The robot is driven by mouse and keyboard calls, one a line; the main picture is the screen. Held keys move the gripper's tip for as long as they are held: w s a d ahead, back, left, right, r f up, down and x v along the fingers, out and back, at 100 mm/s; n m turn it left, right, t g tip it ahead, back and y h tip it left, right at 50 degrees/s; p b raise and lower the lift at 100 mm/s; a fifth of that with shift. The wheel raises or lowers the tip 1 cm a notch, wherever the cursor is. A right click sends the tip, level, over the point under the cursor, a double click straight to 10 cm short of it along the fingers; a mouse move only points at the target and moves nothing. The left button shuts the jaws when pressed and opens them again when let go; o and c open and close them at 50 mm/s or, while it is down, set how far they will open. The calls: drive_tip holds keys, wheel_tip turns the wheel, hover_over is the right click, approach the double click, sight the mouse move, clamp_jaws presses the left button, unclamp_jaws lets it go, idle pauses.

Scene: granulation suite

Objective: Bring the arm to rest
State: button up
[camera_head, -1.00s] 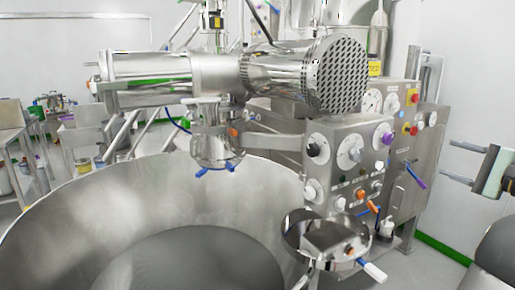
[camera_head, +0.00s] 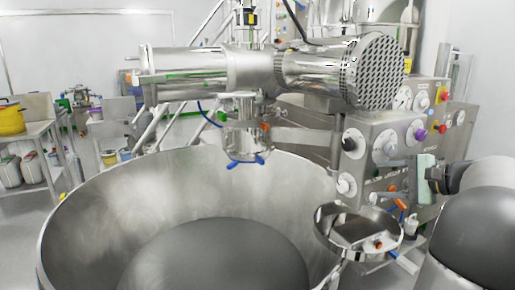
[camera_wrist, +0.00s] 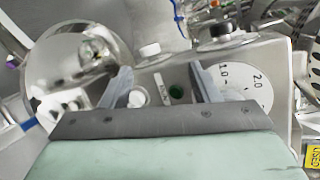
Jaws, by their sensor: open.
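My gripper (camera_head: 384,181) is at the right of the head view, at the end of my arm. Its fingers point left and stand apart, with nothing seen between them. They overlap the lower part of the steel control box (camera_head: 378,132) in the picture. I cannot tell the exact gap to the panel.
A large open steel bowl (camera_head: 75,215) fills the lower middle. A round steel hatch ring (camera_head: 322,238) with a white-ended handle is below my gripper. A horizontal steel cylinder (camera_head: 190,72) spans above the bowl. A table (camera_head: 45,128) with a yellow pot (camera_head: 11,121) stands at the left.

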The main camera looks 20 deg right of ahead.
drive_tip(key=w+a+f+n+g+y, duration=0.1)
drive_tip(key=w+a+f+g, duration=0.1)
drive_tip(key=a, duration=0.4)
drive_tip(key=w+a+f+n+g, duration=0.2)
drive_tip(key=a+f, duration=0.1)
drive_tip(key=a, duration=0.4)
drive_tip(key=s+a+f+n+g, duration=0.2)
drive_tip(key=a+f, duration=0.1)
drive_tip(key=a, duration=0.4)
drive_tip(key=s+a+f+n+g+h, duration=0.1)
drive_tip(key=s+a+f+n+g, duration=0.1)
drive_tip(key=a, duration=0.5)
drive_tip(key=s+a+f+n+g, duration=0.3)
drive_tip(key=a+f, duration=0.2)
drive_tip(key=a, duration=0.2)
drive_tip(key=shift+s+a+f+n+h, duration=0.1)
drive_tip(key=shift+s+n+h, duration=0.2)
drive_tip(key=shift+s, duration=0.05)
drive_tip(key=s+a+f+n+h, duration=0.2)
drive_tip(key=s+f+n, duration=0.1)
drive_tip(key=s+n, duration=0.1)
drive_tip(key=s+a+f+n+g+h, duration=0.1)
drive_tip(key=s+a+f+n+h, duration=0.1)
drive_tip(key=s, duration=0.4)
drive_tip(key=shift+s+a+f+n+g+p, duration=0.3)
drive_tip(key=shift+s+a+f+n+p, duration=0.1)
drive_tip(key=shift+a+f+n, duration=0.5)
drive_tip(key=shift+o, duration=0.3)
drive_tip(key=shift+d+r, duration=0.1)
